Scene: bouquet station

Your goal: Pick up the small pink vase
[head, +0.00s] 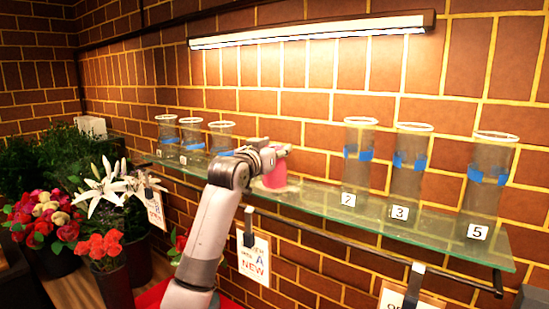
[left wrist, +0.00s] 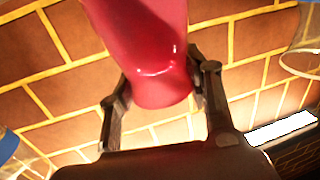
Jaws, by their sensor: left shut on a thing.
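The small pink vase (head: 275,175) is at the middle of the glass shelf in the head view, partly hidden behind my left gripper (head: 272,156). In the left wrist view the glossy pink vase (left wrist: 160,60) fills the top middle, between the two dark fingers of my left gripper (left wrist: 162,85). The fingers are against its sides, shut on it. I cannot tell whether its base touches the shelf. My right gripper is in neither view.
The glass shelf (head: 325,202) runs along the brick wall. Clear cylinder vases with blue bands stand on it, such as vase 2 (head: 357,155) at right and several at left. Flowers in pots (head: 117,285) stand at lower left. A lamp (head: 310,30) hangs above.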

